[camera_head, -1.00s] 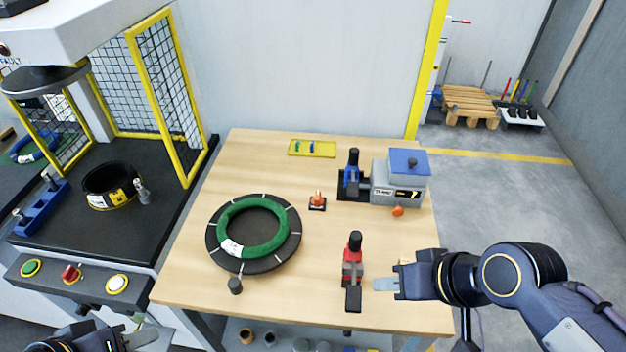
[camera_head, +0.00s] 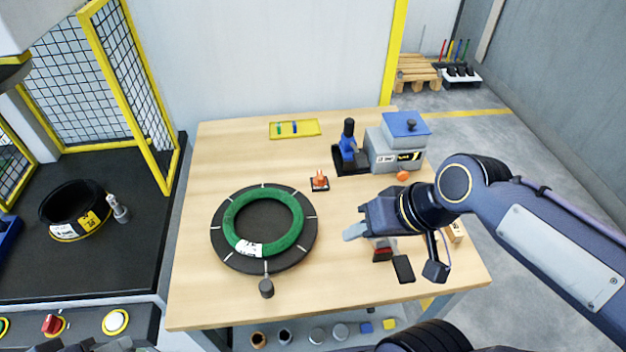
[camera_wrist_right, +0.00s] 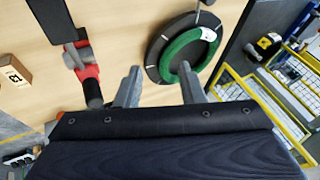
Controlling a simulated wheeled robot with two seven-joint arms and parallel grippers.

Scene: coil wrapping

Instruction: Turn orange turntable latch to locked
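The orange latch (camera_head: 319,181) is a small upright piece on a dark square base, just right of and behind the turntable. Its locked or unlocked position is too small to tell. The black turntable (camera_head: 225,250) carries a green coil (camera_head: 233,216) with a white label; both also show in the wrist view, the turntable (camera_wrist_right: 152,62) and the coil (camera_wrist_right: 178,45). My right gripper (camera_head: 352,232) is above the table, right of the turntable and nearer than the latch. Its fingers (camera_wrist_right: 160,80) stand apart and empty. Only a dark bit of my left gripper shows at the bottom left edge.
A red clamp (camera_head: 383,253) stands partly hidden under my right gripper. A blue clamp (camera_head: 348,150) and a grey box with an orange knob (camera_head: 402,176) stand behind. A yellow tray (camera_head: 294,129) lies at the back.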

